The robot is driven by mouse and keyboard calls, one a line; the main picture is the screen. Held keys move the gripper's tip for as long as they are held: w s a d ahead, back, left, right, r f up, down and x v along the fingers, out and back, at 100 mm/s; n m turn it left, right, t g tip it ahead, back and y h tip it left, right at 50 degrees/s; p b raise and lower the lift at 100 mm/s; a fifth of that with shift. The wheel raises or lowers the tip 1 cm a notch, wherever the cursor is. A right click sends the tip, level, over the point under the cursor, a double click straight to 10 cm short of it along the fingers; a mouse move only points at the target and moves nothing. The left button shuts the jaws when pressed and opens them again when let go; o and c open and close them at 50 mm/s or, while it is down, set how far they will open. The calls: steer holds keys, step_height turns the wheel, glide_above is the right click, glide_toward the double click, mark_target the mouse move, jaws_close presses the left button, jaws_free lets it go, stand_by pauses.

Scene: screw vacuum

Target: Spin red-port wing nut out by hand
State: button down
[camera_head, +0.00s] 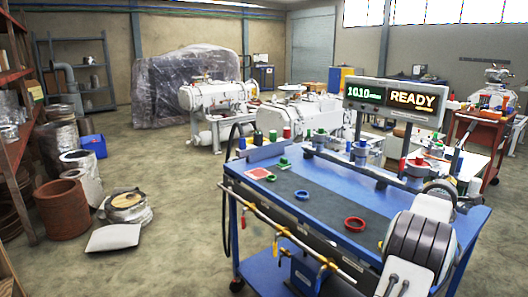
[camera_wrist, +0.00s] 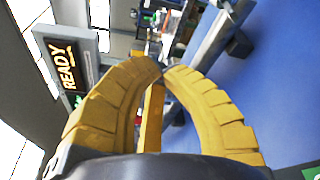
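The blue bench (camera_head: 320,222) carries a grey manifold with coloured clamped ports along its back. A red part (camera_head: 417,162) shows at the manifold's right, below the display; its wing nut is too small to make out. In the wrist view my gripper (camera_wrist: 162,70) has yellow segmented fingers curled inward, tips nearly together. I see nothing held between them. The blue bench surface (camera_wrist: 265,85) lies to the right in that view, with a grey rail across it.
The display (camera_head: 396,98) reads READY; it also shows in the wrist view (camera_wrist: 68,68). A brass-fitted pipe (camera_head: 280,233) runs along the bench front. Open floor lies left.

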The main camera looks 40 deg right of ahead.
mark_target(438, 176)
steer(key=shift+d+p, duration=2.35)
steer(key=shift+d, duration=0.3)
steer(key=shift+w+r+b, duration=0.15)
steer(key=shift+r+b, duration=0.2)
steer(key=shift+b, duration=0.75)
steer(key=shift+w+r, duration=0.15)
steer(key=shift+r, duration=0.3)
steer(key=shift+w+r+p, duration=0.15)
steer(key=shift+r+p, duration=0.05)
steer(key=shift+p, duration=0.1)
steer(key=shift+w+r, duration=0.35)
steer(key=shift+s+r, duration=0.25)
steer(key=shift+r, duration=0.1)
